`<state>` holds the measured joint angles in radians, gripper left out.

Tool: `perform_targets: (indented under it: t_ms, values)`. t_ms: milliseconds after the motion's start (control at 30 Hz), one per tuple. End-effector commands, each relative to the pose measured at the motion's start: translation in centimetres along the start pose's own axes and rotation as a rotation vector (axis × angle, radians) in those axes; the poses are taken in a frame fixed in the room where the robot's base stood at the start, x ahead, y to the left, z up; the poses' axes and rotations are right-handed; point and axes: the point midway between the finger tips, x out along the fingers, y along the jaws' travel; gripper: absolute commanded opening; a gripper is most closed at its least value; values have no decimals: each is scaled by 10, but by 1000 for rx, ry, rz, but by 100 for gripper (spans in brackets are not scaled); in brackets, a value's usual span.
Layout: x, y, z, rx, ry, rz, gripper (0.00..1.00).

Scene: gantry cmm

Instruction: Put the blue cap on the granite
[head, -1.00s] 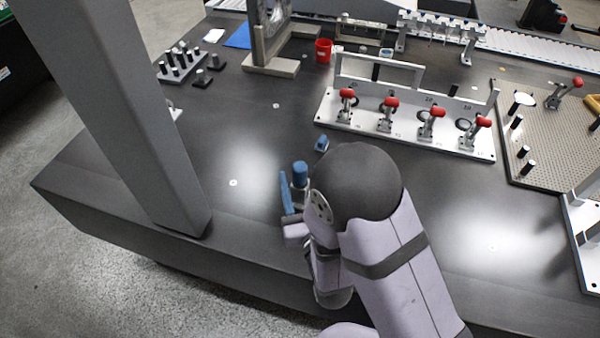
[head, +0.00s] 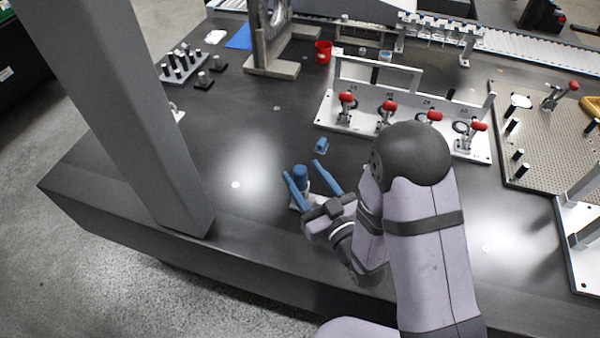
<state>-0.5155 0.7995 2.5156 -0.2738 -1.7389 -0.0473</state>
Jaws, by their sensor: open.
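The blue cap (head: 300,172) is a short upright cylinder that appears to sit on top of a small light-grey piece near the front of the dark granite (head: 262,200). My gripper (head: 302,168) is open, with one long blue finger on each side of the cap in the picture. A gap shows between each finger and the cap. I cannot tell whether the fingers are level with it or above it. The grey piece under the cap is partly hidden by the fingers and gripper body.
A small blue piece (head: 321,146) lies just beyond my gripper. A white fixture (head: 400,140) with red-handled clamps stands behind my arm. A grey column (head: 130,110) rises on the left. Granite between column and gripper is mostly clear.

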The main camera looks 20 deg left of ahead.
Motion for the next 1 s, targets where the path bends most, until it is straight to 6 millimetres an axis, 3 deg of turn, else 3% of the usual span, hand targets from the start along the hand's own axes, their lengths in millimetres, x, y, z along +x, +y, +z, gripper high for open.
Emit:
perform_targets:
  t_ms: [200, 467, 800, 1000]
  values:
    - [16, 0, 0, 0, 0, 0, 52]
    - [23, 0, 2, 1, -1, 0, 52]
    - [60, 2, 8, 0, 0, 0, 52]
    - [70, 2, 8, 1, -1, 1, 52]
